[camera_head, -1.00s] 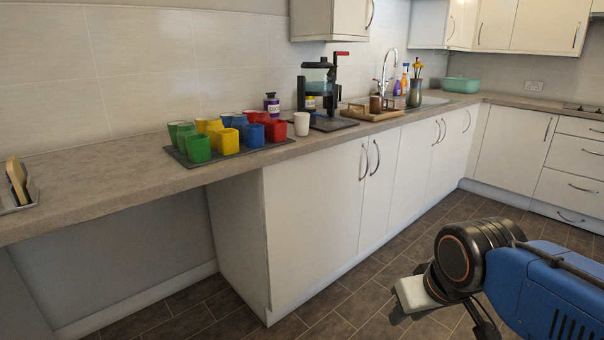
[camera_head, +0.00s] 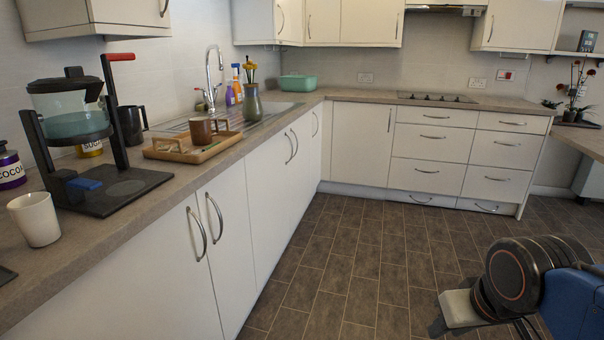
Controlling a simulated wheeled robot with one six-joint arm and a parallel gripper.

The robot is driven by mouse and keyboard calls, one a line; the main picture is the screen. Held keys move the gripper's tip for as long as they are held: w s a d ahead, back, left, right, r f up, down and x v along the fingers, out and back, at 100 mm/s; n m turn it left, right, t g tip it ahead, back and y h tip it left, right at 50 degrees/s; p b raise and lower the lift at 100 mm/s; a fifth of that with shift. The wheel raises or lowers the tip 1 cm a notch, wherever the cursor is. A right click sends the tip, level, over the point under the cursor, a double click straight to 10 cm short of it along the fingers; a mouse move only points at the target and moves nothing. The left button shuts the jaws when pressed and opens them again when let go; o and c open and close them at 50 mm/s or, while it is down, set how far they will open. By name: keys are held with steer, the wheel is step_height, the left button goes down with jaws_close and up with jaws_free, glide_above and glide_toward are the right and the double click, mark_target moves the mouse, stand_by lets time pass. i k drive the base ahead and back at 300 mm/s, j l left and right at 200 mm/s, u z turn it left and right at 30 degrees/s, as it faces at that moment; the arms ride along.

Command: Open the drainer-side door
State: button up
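The sink's ribbed metal drainer (camera_head: 186,126) lies in the left worktop, nearer to me than the tap. White cabinet doors with curved metal handles run below it, all shut. One handled pair shows a near door (camera_head: 130,285) and a door to its right (camera_head: 222,255). Farther along are another pair, a door (camera_head: 262,195) and its neighbour (camera_head: 300,165), then a narrower door (camera_head: 317,140) by the corner. No label marks which is the drainer-side one. My gripper (camera_head: 440,326) is low at the right, well away from these doors; its fingers are mostly hidden.
A wooden tray (camera_head: 192,150) with a brown mug (camera_head: 202,132), a coffee maker (camera_head: 85,130) and a white cup (camera_head: 36,218) stand on the left worktop. Drawers (camera_head: 432,150) and a corner cabinet door (camera_head: 358,145) line the back. The tiled floor (camera_head: 345,260) between is clear.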

mark_target(266, 166)
steer(key=i+l+u, duration=0.25)
steer(key=i+l, duration=0.15)
steer(key=i, duration=0.2)
steer(key=i+l+u, duration=0.25)
steer(key=i+l, duration=0.25)
steer(key=i+l+u, duration=0.15)
steer(key=l, duration=0.25)
steer(key=i+l+u, duration=0.1)
steer(key=l, duration=0.3)
steer(key=i+l+u, duration=0.15)
steer(key=l, duration=0.25)
steer(key=i+l+u, duration=0.15)
steer(key=l, duration=0.3)
steer(key=i+l+u, duration=0.15)
steer(key=l, duration=0.25)
steer(key=k, duration=0.05)
